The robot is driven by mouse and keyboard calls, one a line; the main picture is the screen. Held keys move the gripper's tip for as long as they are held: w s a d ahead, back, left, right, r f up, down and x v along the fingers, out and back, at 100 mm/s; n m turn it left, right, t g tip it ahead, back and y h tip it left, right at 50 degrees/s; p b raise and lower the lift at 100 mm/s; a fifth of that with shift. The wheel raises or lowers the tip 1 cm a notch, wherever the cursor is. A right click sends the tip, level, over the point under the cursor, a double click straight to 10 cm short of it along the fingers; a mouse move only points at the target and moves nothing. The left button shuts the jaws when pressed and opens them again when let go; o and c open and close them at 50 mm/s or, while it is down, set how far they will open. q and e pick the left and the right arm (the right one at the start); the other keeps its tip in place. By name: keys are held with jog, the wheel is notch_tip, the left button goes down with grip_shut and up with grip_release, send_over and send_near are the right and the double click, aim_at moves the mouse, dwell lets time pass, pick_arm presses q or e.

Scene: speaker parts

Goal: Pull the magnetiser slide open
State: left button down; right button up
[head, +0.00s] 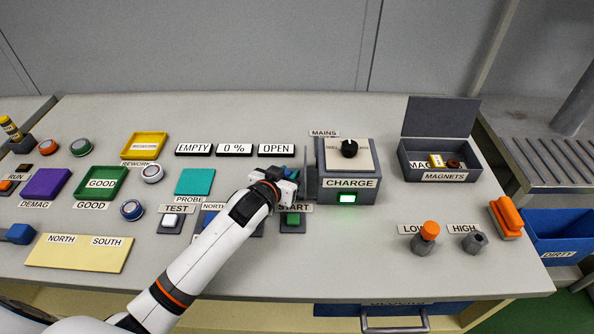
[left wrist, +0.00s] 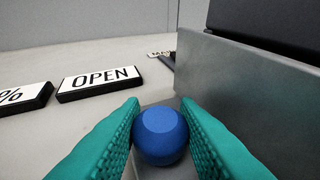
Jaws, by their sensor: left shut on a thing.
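The magnetiser is a grey box (head: 347,188) with a CHARGE label, a black dial and a lit green button, right of centre in the head view. My left gripper (head: 287,182) is at its left side. The left wrist view shows two teal fingers shut on a blue knob (left wrist: 160,135), one on each side of it. A grey wall (left wrist: 235,95) stands close to the right of the knob. A sign (head: 276,149) reads OPEN; it also shows in the left wrist view (left wrist: 100,80). The slide behind the knob is mostly hidden by my gripper.
A START button (head: 293,218) lies just below my gripper. EMPTY (head: 194,149) and 0 % (head: 235,149) signs stand behind to the left. An open MAGNETS box (head: 440,177) is at the right. The table in front of the magnetiser is clear.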

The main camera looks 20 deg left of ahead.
pick_arm(q)
jog(key=s+a+p, duration=0.1)
jog(key=a, duration=0.2)
jog(key=a+p, duration=0.1)
jog(key=a, duration=0.2)
jog(key=s+a+p, duration=0.1)
jog(key=a, duration=0.2)
jog(key=shift+s+a, duration=0.1)
jog(key=shift+s, duration=0.25)
jog(key=shift+s+a, duration=0.1)
jog(key=shift+a, duration=0.4)
jog(key=c, duration=1.4)
grip_release()
jog(key=v, duration=1)
jog(key=shift+s+r, duration=0.1)
jog(key=shift+s, duration=0.25)
jog(key=shift+s+r, duration=0.3)
jog(key=shift+s, duration=0.3)
